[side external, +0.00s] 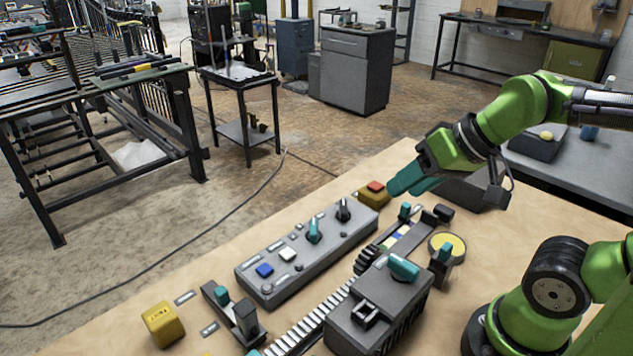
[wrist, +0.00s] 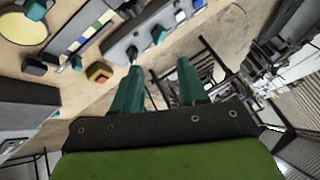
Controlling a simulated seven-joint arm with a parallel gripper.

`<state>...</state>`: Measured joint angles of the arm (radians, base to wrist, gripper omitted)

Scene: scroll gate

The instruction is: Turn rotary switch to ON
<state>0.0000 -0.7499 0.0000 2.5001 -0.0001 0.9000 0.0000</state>
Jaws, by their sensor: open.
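A long grey control panel (side external: 300,259) lies on the wooden table. It carries a teal rotary knob (side external: 313,231) and a black rotary knob (side external: 343,210) near its far end. Both knobs also show in the wrist view, the teal one (wrist: 158,35) and the black one (wrist: 131,52). The labels are too small to read, so I cannot tell which knob is the switch or its setting. My gripper (side external: 406,180) is open and empty, up and to the right of the panel. Its teal fingers (wrist: 157,82) are apart in the wrist view and touch neither knob.
A yellow box with a red button (side external: 375,186) stands between the panel's far end and my gripper. A blue button (side external: 264,270) and a white button (side external: 288,254) sit on the panel. A dark grey machine (side external: 378,310) with a toothed strip lies in front. A yellow block (side external: 162,324) stands at left.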

